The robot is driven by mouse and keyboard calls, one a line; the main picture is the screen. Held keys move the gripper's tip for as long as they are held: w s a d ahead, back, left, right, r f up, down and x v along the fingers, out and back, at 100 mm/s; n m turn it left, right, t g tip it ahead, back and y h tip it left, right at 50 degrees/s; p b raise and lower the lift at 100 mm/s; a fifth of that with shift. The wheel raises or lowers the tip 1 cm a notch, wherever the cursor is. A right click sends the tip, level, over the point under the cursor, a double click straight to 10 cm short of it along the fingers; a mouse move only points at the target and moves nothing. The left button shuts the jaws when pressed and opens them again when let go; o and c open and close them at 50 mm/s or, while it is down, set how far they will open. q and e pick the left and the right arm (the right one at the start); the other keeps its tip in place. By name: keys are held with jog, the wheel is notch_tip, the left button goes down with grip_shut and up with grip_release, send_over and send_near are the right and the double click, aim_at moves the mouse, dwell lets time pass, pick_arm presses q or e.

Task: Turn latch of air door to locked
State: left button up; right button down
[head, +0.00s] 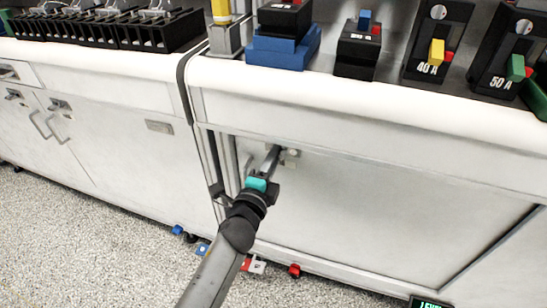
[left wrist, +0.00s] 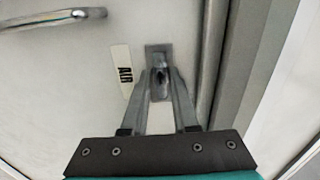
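The latch (left wrist: 159,53) of the air door is a small metal plate with a dark turn piece, beside a white label (left wrist: 124,72) reading AIR. In the head view the door (head: 380,210) is a pale cabinet panel, and my left gripper (head: 273,158) reaches its upper left corner. In the left wrist view the fingers of my left gripper (left wrist: 162,80) are apart, with the lower part of the latch between their tips. I cannot tell whether they touch it. The turn piece is partly hidden and its angle is unclear. My right gripper is not in view.
A metal handle (left wrist: 55,17) sticks out from the door near the latch. A grey cabinet edge (left wrist: 225,70) runs close to the right in the wrist view. Breakers (head: 358,48) stand on the white counter (head: 350,105) above. Small coloured pieces (head: 294,270) lie on the floor.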

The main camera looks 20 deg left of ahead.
pick_arm(q)
jog(key=shift+o, duration=1.2)
jog(key=s, duration=1.5)
jog(key=shift+s+a, duration=0.15)
jog(key=shift+a, duration=0.1)
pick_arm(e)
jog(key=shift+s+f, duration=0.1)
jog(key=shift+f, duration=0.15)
